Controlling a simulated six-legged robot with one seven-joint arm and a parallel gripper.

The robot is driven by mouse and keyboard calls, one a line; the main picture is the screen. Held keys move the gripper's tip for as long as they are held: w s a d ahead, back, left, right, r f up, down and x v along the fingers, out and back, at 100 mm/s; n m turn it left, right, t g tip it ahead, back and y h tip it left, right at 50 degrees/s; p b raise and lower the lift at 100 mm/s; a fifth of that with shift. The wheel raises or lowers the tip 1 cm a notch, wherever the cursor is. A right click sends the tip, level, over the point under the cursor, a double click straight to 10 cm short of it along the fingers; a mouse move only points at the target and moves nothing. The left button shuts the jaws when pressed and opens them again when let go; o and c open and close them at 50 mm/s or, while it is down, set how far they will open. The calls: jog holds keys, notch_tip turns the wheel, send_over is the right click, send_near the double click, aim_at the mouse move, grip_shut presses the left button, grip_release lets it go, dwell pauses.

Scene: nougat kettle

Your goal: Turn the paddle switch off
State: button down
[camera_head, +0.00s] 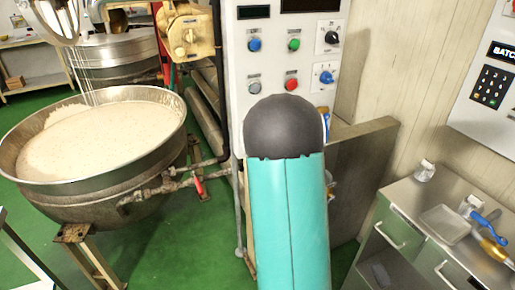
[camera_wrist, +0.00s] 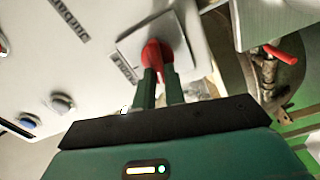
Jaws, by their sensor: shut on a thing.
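In the wrist view, a red switch knob (camera_wrist: 156,54) sits on a pale square plate (camera_wrist: 186,40) on the white control panel. My gripper (camera_wrist: 160,75) has its two green fingers shut on this knob, one on each side. A dark label with lettering, too blurred to read surely, is beside the plate. In the head view my arm covers the lower part of the panel (camera_head: 270,69), so the gripper and this knob are hidden there.
The panel also carries a blue button (camera_head: 255,45), a green button (camera_head: 294,45), a red button (camera_head: 292,85) and a black selector (camera_head: 332,38). A kettle of pale mix (camera_head: 70,200) stands left. A metal cabinet (camera_head: 425,225) stands right. Green floor lies between.

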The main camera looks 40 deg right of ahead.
jog(key=shift+f+n, duration=0.25)
jog(key=shift+n, duration=1.05)
jog(key=shift+s, duration=0.1)
jog(key=c, duration=1.5)
grip_release()
jog(key=shift+o, duration=0.2)
jog(key=shift+r, duration=0.1)
jog(key=v, duration=1.3)
jog(key=shift+s+a, duration=0.2)
jog(key=shift+s, duration=0.1)
jog(key=shift+w, duration=0.1)
